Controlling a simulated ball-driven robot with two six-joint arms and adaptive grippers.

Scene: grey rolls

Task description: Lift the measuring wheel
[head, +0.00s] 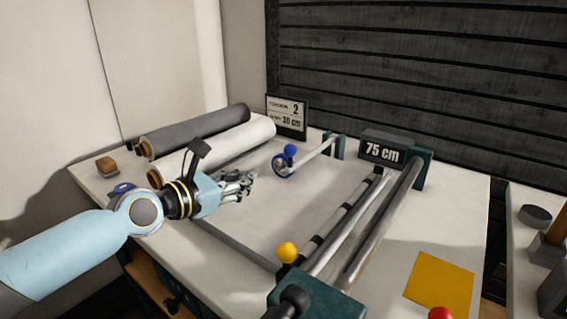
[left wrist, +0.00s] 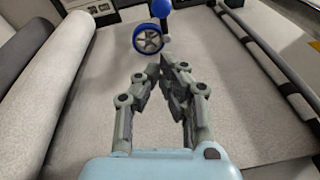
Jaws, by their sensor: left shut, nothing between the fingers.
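The measuring wheel (head: 280,165) is a small blue-rimmed wheel with a blue ball knob (head: 291,150) above it. It sits on the end of a grey arm (head: 315,154) that runs to a dark bracket at the back of the table. In the left wrist view the wheel (left wrist: 148,39) shows ahead of my fingertips. My left gripper (head: 250,180) is shut and empty, to the left of the wheel and apart from it, above the pale sheet. The left wrist view shows its fingers (left wrist: 168,72) meeting at the tips. My right gripper cannot be made out.
Grey and white rolls (head: 225,146) lie behind my left gripper. A "75 cm" display (head: 383,149) stands at the back. Metal rails (head: 383,222) with a yellow knob (head: 287,252) cross the right side. A yellow sheet (head: 440,281) and red knob (head: 440,313) are front right.

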